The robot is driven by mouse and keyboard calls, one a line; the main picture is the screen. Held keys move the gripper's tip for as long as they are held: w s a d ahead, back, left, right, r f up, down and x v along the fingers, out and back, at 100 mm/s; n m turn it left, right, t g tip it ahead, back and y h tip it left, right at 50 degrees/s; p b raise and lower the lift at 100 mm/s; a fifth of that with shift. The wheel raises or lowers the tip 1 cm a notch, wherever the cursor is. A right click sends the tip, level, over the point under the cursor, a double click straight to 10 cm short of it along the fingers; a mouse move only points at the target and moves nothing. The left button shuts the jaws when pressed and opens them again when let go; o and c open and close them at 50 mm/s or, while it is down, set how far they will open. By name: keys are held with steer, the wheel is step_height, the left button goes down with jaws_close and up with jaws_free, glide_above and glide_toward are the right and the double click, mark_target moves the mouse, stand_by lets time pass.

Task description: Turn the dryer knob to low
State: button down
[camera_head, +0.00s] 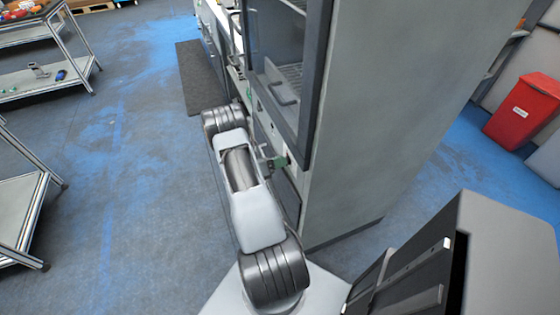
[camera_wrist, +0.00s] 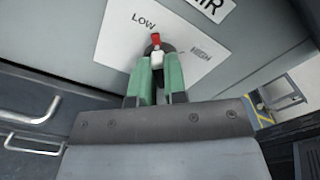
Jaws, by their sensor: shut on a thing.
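The dryer knob (camera_wrist: 156,42) has a red tip and sits on a white label plate (camera_wrist: 115,35) on the grey dryer front. The plate reads LOW at the upper left and HIGH at the right. The red tip points up, between the two words and nearer to LOW. My gripper (camera_wrist: 157,62), with green fingers, is shut on the knob from below in the wrist view. The fingers hide the knob's lower part. In the head view my gripper (camera_head: 281,162) is at the front of the dryer (camera_head: 375,110), and the knob is hidden there.
The dryer's glass door (camera_head: 312,75) is just above my gripper. A red bin (camera_head: 522,112) stands at the right. Metal-framed carts (camera_head: 25,205) stand at the left, with open blue-grey floor between. Handles (camera_wrist: 32,112) show at the left in the wrist view.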

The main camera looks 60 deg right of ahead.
steer(key=shift+n, duration=0.5)
steer(key=c, duration=1.2)
jaws_free()
steer(key=shift+o, duration=0.2)
steer(key=b+v, duration=0.1)
steer(key=v, duration=1.3)
